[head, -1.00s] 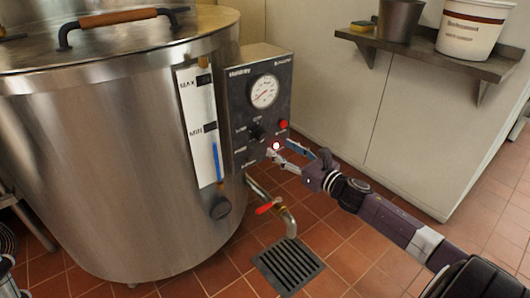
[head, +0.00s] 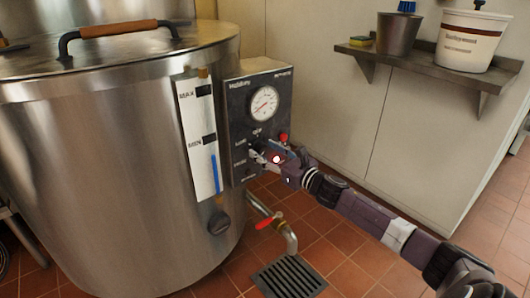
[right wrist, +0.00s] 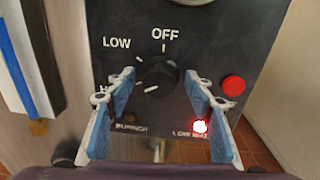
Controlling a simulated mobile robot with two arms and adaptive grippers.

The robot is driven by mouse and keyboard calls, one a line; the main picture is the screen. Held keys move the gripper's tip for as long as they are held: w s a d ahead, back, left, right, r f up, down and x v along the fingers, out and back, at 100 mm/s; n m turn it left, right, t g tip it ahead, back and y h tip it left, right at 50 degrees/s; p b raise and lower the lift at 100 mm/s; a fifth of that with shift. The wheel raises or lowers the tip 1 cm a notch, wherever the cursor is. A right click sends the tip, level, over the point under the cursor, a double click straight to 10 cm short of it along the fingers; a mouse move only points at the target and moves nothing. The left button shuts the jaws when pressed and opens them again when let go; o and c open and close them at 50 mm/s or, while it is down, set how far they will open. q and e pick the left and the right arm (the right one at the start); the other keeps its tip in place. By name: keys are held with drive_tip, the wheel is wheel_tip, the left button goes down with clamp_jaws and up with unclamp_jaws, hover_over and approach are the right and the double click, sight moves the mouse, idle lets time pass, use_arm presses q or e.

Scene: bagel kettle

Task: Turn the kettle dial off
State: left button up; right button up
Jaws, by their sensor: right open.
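The kettle (head: 110,170) is a large steel drum at the left. Its dark control panel (head: 235,105) faces right. The black dial (right wrist: 157,75) sits below the OFF label in the right wrist view, with LOW to its upper left. A pale mark shows on the dial's lower left; I cannot tell for sure which setting it points to. My right gripper (right wrist: 160,85) is open, its blue-padded fingers on both sides of the dial, with gaps visible. In the head view, my right gripper (head: 262,156) is at the panel and partly covers the dial area. My left gripper is not in view.
A red button (right wrist: 233,86) and a lit red lamp (right wrist: 200,126) are close to the right finger. A round gauge (head: 264,104) is above the dial. A red-handled drain valve (head: 265,223) is below the panel. A wall shelf (head: 430,62) holds a metal pot and white bucket.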

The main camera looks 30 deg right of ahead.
drive_tip(key=shift+w, duration=0.15)
drive_tip(key=shift+c, duration=0.4)
drive_tip(key=c, duration=1.1)
